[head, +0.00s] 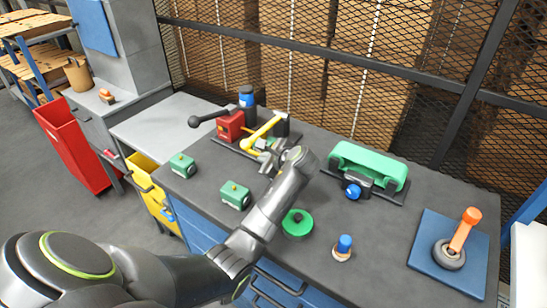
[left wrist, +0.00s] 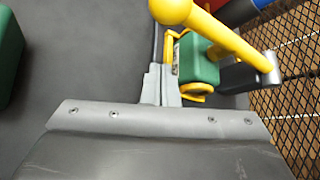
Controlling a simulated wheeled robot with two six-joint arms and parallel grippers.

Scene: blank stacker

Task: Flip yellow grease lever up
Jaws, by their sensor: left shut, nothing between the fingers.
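The yellow lever (head: 262,132) is a bar with a round knob, beside a red block on a dark base on the bench. In the head view its knob end is toward the lower left and its other end meets a dark cylinder (head: 281,126). In the left wrist view the yellow lever (left wrist: 225,34) crosses the upper right, its knob near the top. My left gripper (head: 266,152) is shut and empty, just in front of the lever. In the left wrist view the shut fingertips (left wrist: 161,75) are below the knob, beside a green block with yellow parts (left wrist: 198,62). Contact is unclear.
The red block (head: 231,126) carries a black ball-ended handle, with a blue-topped cylinder (head: 246,97) behind. Small green boxes (head: 235,194), a green disc (head: 297,223), a green-topped device (head: 368,164) and an orange lever (head: 465,230) share the bench. Mesh fencing stands behind.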

